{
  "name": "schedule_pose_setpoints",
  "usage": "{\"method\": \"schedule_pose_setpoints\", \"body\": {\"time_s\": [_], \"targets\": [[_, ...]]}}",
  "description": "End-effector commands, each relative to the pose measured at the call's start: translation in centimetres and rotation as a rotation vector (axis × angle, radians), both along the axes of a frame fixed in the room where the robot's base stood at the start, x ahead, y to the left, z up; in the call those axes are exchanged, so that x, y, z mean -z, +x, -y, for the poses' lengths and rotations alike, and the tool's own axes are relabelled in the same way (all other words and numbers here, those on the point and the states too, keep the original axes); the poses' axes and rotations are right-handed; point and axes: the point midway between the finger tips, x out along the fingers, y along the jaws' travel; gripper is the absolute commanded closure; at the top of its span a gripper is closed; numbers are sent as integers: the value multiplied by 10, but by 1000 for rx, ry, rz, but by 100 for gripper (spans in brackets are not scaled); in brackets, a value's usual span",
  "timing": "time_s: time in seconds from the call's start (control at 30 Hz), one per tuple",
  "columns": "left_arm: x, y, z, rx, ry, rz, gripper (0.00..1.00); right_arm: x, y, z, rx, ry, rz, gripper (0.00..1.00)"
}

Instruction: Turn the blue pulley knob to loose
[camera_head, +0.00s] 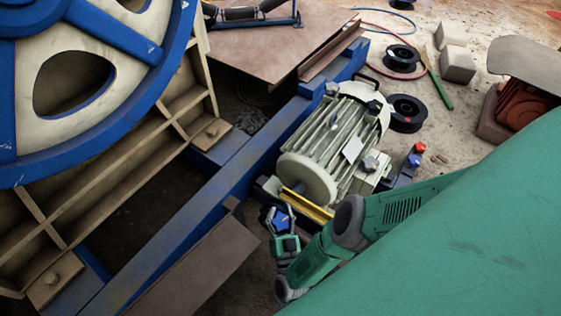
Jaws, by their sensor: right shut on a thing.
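The blue pulley knob (281,221) is a small blue piece low in the middle of the view, at the near end of the motor's mount. My right gripper (281,217) has its fingers around it and is shut on it; the fingers hide part of the knob. The grey ribbed motor (335,140) with its round pale pulley (307,178) sits just above and behind the gripper. A yellow bar (308,208) lies between the pulley and my gripper. My left gripper is not in view.
A large blue-rimmed flywheel (170,80) fills the left. A blue beam (190,205) runs diagonally beside the motor. A post with a red button (419,148) stands right of the motor. Black spools (406,113), pale blocks (457,64) and a green stick (440,90) lie on the ground behind.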

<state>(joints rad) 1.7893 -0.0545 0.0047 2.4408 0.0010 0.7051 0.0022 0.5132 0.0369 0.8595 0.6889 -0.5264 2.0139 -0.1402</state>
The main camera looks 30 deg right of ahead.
Motion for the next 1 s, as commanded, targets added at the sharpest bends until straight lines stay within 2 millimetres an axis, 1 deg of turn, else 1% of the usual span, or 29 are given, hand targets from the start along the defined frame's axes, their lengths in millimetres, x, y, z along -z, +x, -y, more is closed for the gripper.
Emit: {"method": "schedule_pose_setpoints", "body": {"time_s": [0.03,0.57,0.6,0.63,0.67,1.0], "targets": [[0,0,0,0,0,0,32,5,-6,-5,-21,3,-15,93],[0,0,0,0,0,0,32,5,-6,-6,-41,-7,-12,93],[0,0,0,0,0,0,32,5,-6,-5,-41,-7,-12,57],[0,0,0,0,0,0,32,5,-6,-5,-40,-8,-11,47],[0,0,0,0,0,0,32,5,-5,-5,-40,-8,-10,40],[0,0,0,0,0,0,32,2,-3,-2,-34,-13,0,40]]}}
